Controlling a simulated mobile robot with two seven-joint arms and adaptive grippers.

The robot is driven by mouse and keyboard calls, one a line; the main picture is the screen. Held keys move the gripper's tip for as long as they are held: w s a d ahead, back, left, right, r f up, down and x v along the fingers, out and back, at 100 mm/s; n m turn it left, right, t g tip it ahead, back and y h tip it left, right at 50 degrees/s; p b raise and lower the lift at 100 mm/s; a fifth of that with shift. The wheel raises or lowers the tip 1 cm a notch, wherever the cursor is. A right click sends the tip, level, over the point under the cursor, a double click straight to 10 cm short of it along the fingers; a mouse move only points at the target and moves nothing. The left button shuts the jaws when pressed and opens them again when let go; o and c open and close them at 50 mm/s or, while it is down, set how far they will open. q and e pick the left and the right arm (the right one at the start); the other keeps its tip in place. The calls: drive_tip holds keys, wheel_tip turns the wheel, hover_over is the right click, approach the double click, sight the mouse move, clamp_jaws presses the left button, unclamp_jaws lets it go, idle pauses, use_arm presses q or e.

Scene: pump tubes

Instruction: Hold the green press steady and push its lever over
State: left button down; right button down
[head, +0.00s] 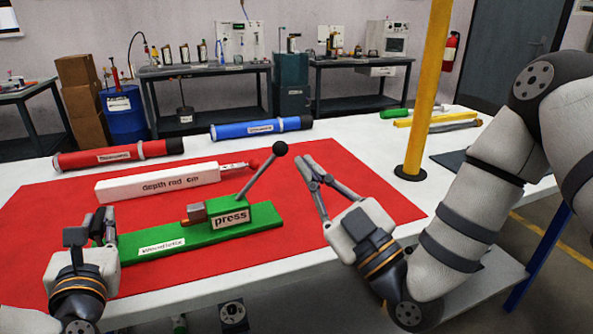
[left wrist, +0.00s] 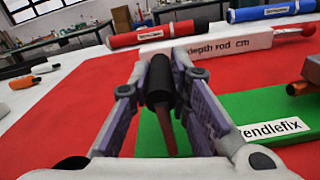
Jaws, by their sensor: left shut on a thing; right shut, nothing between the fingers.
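The green press (head: 262,228) lies on the red mat (head: 350,185), its label readable. Its grey lever (head: 258,178) tilts up to the right and ends in a black ball (head: 280,148). A red and grey block (head: 197,213) sits left of the label. My left gripper (head: 105,222) is at the press's left end. In the left wrist view, its fingers are shut on a black grip (left wrist: 160,82) with a reddish-brown stem, above the green base (left wrist: 245,125). My right gripper (head: 311,168) is shut and empty, right of the lever and apart from it in the picture.
A white depth rod block (head: 158,182) with a red knob lies behind the press. Red (head: 118,155) and blue (head: 262,128) tubes lie further back. A yellow post (head: 424,90) stands at right, near a dark mat (head: 455,162). The mat's right part is clear.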

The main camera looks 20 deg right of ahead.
use_arm(q)
drive_tip(key=c, duration=1.4)
unclamp_jaws()
drive_tip(key=shift+s, duration=0.1)
